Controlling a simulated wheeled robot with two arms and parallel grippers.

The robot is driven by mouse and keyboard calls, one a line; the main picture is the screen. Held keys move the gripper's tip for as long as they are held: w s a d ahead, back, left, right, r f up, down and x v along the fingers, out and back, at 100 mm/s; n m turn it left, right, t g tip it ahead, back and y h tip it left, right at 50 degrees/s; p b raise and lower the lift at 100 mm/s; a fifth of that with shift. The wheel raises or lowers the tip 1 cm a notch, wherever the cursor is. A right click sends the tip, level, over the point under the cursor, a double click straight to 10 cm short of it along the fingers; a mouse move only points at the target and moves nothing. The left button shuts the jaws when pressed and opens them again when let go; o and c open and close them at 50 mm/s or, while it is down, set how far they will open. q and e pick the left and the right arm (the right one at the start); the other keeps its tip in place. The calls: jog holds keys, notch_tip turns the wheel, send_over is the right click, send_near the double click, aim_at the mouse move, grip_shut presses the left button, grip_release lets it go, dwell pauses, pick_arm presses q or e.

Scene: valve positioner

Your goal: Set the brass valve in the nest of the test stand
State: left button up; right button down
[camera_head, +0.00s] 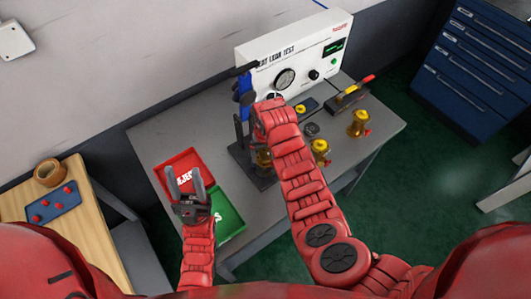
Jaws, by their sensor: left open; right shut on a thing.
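My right arm reaches to the test stand (240,152), a dark stand with a base and upright at the left front of the leak tester. My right gripper (263,146) is mostly hidden by its own wrist. It is shut on a brass valve (264,159), which shows partly beside the arm, low over the stand's base. The nest is hidden, so I cannot tell whether the valve touches it. Two more brass valves stand on the table right of the arm, one near (320,149) and one further right (360,124). My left gripper (185,178) is open and empty above the trays.
A red reject tray (185,158) and a green tray (230,222) lie on the grey table (155,135). The white leak tester (300,55) stands at the back. A tool with a red handle (350,95) lies right. A wooden table (75,230) is at left.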

aim_at(266, 152)
grip_release()
jog(key=shift+r, duration=0.3)
notch_tip(266, 152, up, 4)
jog(key=shift+r+b, duration=0.15)
jog(key=shift+b, duration=0.45)
notch_tip(266, 152, up, 7)
jog(key=p, duration=0.3)
jog(key=shift+s+p, duration=0.1)
jog(key=shift+p, duration=0.3)
jog(key=shift+r, duration=0.15)
